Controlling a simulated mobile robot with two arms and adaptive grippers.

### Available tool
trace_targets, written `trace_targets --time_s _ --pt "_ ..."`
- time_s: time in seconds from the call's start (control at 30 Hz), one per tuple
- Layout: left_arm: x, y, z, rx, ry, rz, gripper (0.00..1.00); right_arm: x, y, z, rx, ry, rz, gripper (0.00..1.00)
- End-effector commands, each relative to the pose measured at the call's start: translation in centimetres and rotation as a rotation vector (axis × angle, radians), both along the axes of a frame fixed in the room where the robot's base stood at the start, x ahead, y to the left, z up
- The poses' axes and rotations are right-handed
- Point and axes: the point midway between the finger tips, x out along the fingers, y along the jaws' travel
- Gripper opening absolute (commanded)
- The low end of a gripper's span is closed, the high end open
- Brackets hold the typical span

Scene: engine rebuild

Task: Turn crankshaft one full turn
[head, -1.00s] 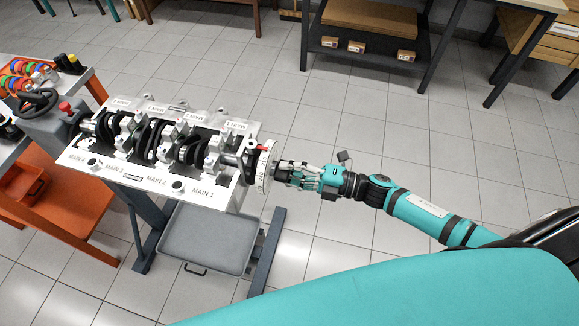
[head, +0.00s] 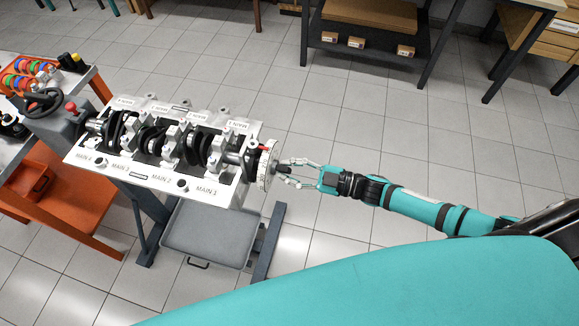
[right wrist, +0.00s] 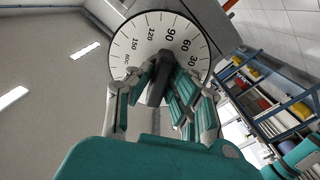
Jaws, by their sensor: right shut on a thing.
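The crankshaft (head: 190,148) lies in the engine block (head: 110,165), its dark counterweights showing between caps marked MAIN. A white degree wheel (head: 265,166) stands upright on its right end. In the right wrist view the wheel (right wrist: 135,45) faces me, with numbers from 30 to 150 readable. A dark handle-like piece (right wrist: 157,82) sticks out from the wheel's middle. My right gripper (head: 286,173) is at the wheel's right side, its fingers on both sides of this piece and shut on it. In the wrist view the fingers hide part of the piece. My left gripper is out of view.
A grey tray (head: 205,240) sits low under the block on the stand. An orange cart (head: 70,205) with small parts is at the left. A dark shelf table (head: 370,45) with boxes stands at the back. The floor right of the block is clear.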

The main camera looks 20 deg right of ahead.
Motion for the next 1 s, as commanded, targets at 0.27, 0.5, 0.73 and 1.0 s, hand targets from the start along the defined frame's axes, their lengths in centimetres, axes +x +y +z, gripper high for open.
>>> trace_targets --time_s 0.27,0.5,0.73,1.0 --pt "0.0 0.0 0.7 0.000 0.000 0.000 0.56 0.0 0.0 0.0 0.143 0.219 -0.001 0.00" --pt "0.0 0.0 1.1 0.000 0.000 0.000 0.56 -0.1 0.0 -0.1 0.271 0.408 -0.002 0.00" --pt "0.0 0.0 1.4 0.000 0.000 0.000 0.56 -0.2 0.0 -0.1 0.392 0.589 -0.001 0.00" --pt "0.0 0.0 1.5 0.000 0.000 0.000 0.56 -0.2 0.1 -0.1 0.537 0.801 -0.002 0.00"
